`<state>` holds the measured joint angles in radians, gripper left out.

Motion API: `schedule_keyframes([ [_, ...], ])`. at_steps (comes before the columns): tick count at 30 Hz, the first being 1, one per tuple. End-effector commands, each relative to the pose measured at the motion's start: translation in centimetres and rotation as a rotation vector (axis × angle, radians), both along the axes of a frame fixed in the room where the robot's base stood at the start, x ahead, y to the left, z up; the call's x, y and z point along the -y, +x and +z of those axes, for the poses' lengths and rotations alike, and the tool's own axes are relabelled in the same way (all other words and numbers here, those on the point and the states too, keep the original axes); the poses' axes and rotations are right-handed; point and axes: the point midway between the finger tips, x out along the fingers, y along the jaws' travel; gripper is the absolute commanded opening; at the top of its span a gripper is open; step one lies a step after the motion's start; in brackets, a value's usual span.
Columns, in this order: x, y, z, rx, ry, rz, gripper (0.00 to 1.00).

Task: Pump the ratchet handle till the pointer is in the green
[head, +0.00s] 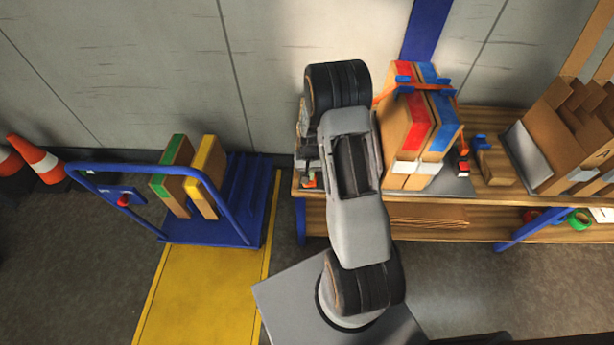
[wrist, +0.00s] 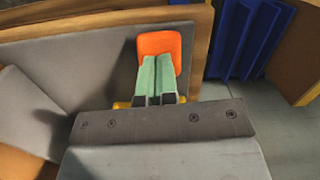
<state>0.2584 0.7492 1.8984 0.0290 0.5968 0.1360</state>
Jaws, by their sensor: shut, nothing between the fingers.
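My gripper (wrist: 156,80) is shut, its pale green fingertips together with nothing between them. The fingertips lie against or just over an orange, rounded, flat piece (wrist: 161,46), which may be the ratchet handle's grip; I cannot tell whether they touch. In the head view a bit of orange (head: 309,182) shows at the left end of the bench, by my gripper, with my arm covering most of that spot. An orange strap (head: 385,94) runs over the red- and blue-edged boxes (head: 421,125). I cannot make out a pointer or a green zone.
The wooden bench (head: 480,226) carries the strapped boxes, a small red-and-grey item (head: 462,160) and cardboard (head: 570,130) at the right. A blue trolley (head: 215,228) with two boxes stands left of the bench. Traffic cones (head: 38,160) stand far left.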

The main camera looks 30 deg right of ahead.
Motion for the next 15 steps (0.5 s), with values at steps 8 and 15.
schedule_keyframes([
  [8,1.2,2.6,0.8,0.008,-0.002,0.000,0.00],
  [15,1.3,2.8,0.9,0.009,-0.003,0.000,0.00],
])
